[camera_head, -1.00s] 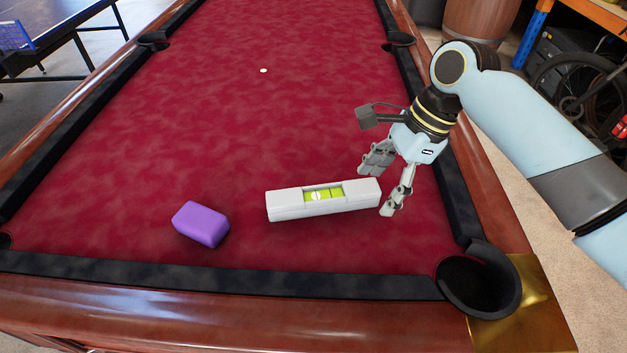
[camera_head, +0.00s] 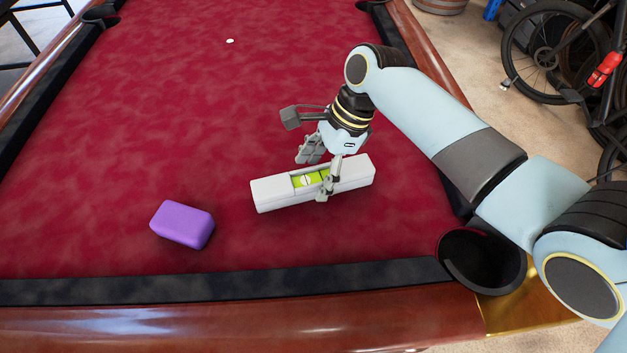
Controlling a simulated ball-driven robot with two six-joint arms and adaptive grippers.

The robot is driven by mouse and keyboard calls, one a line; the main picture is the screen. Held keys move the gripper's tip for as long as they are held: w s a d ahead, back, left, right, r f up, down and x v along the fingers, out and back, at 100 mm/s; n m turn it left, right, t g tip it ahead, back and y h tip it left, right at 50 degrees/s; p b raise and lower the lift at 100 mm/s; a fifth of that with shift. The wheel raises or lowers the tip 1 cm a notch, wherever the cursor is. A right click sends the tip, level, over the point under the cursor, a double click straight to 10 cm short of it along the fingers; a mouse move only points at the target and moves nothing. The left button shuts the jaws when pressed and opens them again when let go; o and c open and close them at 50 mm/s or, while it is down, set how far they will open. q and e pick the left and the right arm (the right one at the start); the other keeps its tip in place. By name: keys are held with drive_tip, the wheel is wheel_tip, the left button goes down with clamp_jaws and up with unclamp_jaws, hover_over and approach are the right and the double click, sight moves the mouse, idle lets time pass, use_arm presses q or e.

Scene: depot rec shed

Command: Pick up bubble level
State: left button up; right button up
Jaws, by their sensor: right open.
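The bubble level (camera_head: 276,192) is a white bar with a yellow-green vial window. It lies on the red cloth of the pool table, its right end angled slightly away from me. My right gripper (camera_head: 315,178) is open over the middle of the level, with one finger on the near side, in front of the vial window, and the other at the far side. The near finger hides part of the window. I cannot tell whether the fingers touch the level. My left gripper is not in view.
A purple block (camera_head: 182,224) lies on the cloth left of the level. The near cushion (camera_head: 200,287) and a corner pocket (camera_head: 482,262) bound the table. Cloth around the level is clear. A bicycle (camera_head: 560,50) stands beyond on the right.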

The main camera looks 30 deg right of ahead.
drive_tip(key=shift+x, duration=0.95)
clamp_jaws()
